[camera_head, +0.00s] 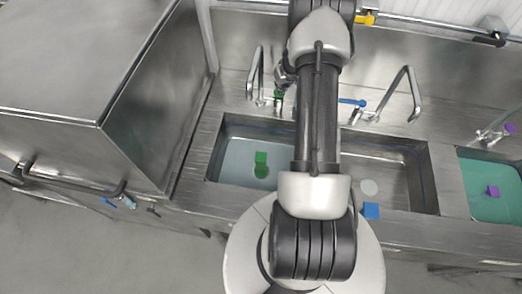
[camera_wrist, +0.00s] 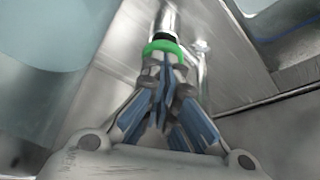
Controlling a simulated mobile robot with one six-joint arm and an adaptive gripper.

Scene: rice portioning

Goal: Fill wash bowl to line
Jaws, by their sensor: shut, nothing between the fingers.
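The left basin (camera_head: 225,160) holds what looks like pale bluish water. A green block (camera_head: 261,157) and a round green patch (camera_head: 262,171) show in it. I cannot tell a fill line there. A curved metal tap (camera_head: 254,74) stands behind this basin, with a green part (camera_head: 278,93) at its base. My gripper (camera_wrist: 165,62) is shut and empty, its fingertips at a green ring on a metal fitting (camera_wrist: 163,46) in the wrist view. I cannot tell whether they touch. In the head view my arm hides part of the gripper.
The middle basin (camera_head: 405,165) has a pale round patch (camera_head: 369,187), a blue block (camera_head: 371,210) at its front edge and a blue-levered tap (camera_head: 405,95). The right basin holds teal water (camera_head: 485,205) and a purple block (camera_head: 493,191). A large metal cabinet (camera_head: 90,80) stands at left.

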